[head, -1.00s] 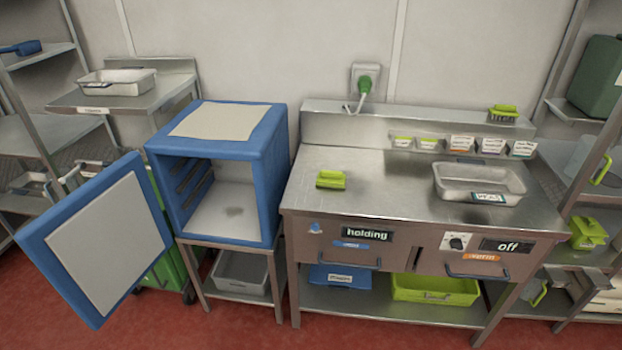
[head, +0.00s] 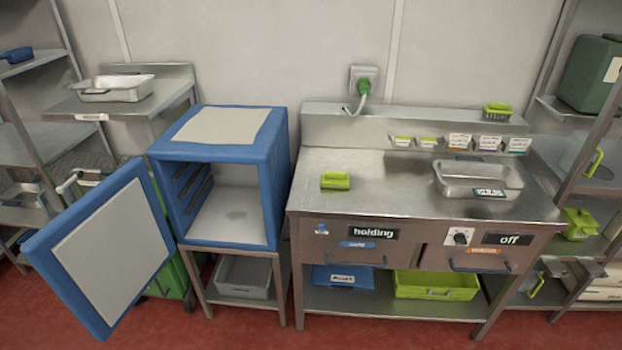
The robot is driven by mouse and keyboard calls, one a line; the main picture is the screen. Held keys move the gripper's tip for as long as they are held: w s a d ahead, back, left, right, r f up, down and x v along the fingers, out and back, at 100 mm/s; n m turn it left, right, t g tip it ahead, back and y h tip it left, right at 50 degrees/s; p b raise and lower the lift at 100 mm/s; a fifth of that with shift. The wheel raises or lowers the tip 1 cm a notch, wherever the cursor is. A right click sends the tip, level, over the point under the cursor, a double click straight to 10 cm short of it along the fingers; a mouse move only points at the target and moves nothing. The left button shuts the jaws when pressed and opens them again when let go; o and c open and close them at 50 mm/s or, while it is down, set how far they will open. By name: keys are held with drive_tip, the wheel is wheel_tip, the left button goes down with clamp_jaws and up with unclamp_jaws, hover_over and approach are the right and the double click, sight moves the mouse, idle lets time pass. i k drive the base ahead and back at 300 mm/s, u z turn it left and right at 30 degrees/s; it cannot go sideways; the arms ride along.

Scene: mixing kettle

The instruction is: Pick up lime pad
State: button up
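A lime pad (head: 335,180) lies flat on the left part of the steel counter (head: 375,198), with clear metal around it. A similar lime item with dark bristles (head: 497,110) sits on the raised back ledge of the counter at the right. My gripper is not in view.
A metal tray (head: 479,180) stands on the counter's right side. Small labelled holders (head: 460,141) line the back ledge. A blue box (head: 219,146) with its door (head: 115,250) swung open stands left of the counter. Drawers marked "holding" and "off" are in front. Red floor shows in front.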

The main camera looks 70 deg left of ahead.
sight(333, 180)
drive_tip(key=z, duration=0.55)
drive_tip(key=k, duration=0.15)
drive_tip(key=u, duration=2.15)
drive_tip(key=k, duration=0.2)
drive_tip(key=u, duration=1.7)
drive_tip(key=k, duration=0.65)
drive_tip(key=z, duration=0.3)
drive_tip(key=i, duration=0.7)
drive_tip(key=z, duration=0.1)
